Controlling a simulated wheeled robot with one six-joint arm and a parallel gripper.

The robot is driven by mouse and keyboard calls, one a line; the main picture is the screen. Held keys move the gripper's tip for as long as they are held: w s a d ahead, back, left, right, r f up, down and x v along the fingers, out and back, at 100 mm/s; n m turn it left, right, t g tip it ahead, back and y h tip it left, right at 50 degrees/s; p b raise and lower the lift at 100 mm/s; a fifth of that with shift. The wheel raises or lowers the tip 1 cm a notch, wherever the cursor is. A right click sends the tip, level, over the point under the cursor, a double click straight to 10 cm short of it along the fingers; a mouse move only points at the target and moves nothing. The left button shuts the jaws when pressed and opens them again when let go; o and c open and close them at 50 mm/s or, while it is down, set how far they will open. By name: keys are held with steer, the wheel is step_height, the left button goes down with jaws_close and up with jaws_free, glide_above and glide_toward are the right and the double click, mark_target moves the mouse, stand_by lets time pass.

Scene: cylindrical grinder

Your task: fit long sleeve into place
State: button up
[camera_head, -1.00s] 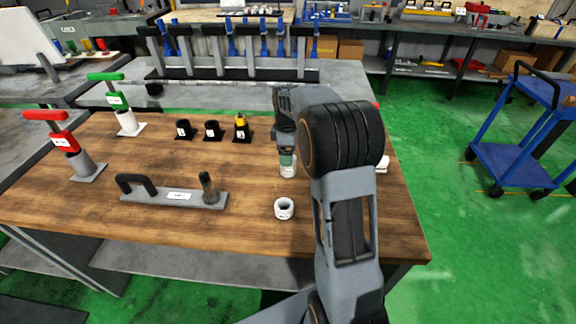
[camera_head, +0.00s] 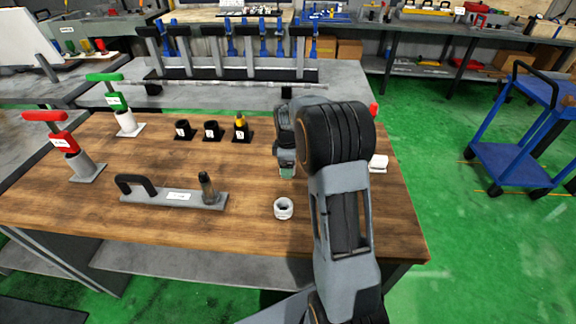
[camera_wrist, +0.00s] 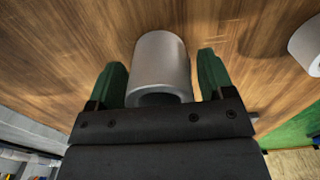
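A grey cylindrical sleeve (camera_wrist: 160,66), which looks like the long sleeve, stands on the wooden table between the green fingers of my gripper (camera_wrist: 165,85) in the wrist view. The fingers are open, one on each side, with narrow gaps to the sleeve. In the head view my gripper (camera_head: 287,172) points down at the table and mostly hides this sleeve. A shorter pale ring-like sleeve (camera_head: 283,208) stands nearer the front edge; a pale cylinder (camera_wrist: 308,46) shows at the wrist view's right edge. A grey base plate (camera_head: 180,197) carries a black handle and a dark upright post (camera_head: 208,188).
Several black holders (camera_head: 212,131) stand at the back, one with a yellow-topped piece. Red-handled (camera_head: 65,142) and green-handled (camera_head: 117,102) tools stand at left. A small white block (camera_head: 378,163) sits right of my arm. The front middle of the table is clear.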

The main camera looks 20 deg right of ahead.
steer(key=c, duration=0.9)
steer(key=shift+r, duration=0.15)
